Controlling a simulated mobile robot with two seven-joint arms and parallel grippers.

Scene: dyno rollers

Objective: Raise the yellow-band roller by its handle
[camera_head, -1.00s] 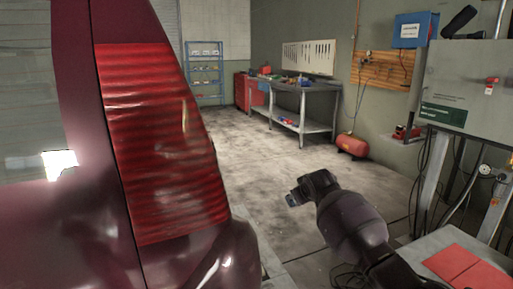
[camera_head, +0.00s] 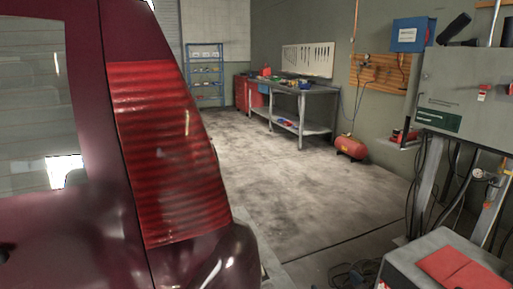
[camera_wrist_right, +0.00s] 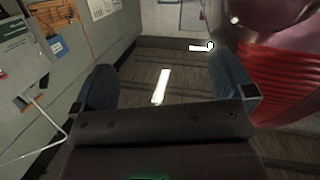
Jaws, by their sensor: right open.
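No yellow-band roller or handle can be made out in either view. My right gripper (camera_wrist_right: 165,98) shows in the right wrist view with its two blue-grey fingers wide apart and nothing between them. The car's red tail light (camera_wrist_right: 285,80) is close by on the right of that view. In the head view no gripper shows. My left gripper is in neither view.
A dark red car (camera_head: 60,240) with a ribbed tail light (camera_head: 165,150) fills the left. A grey control cabinet (camera_head: 470,85) and a box with red cloth (camera_head: 455,265) stand at the right. Floor (camera_head: 310,185) between is clear. A workbench (camera_head: 300,95) and red compressor (camera_head: 350,147) are beyond.

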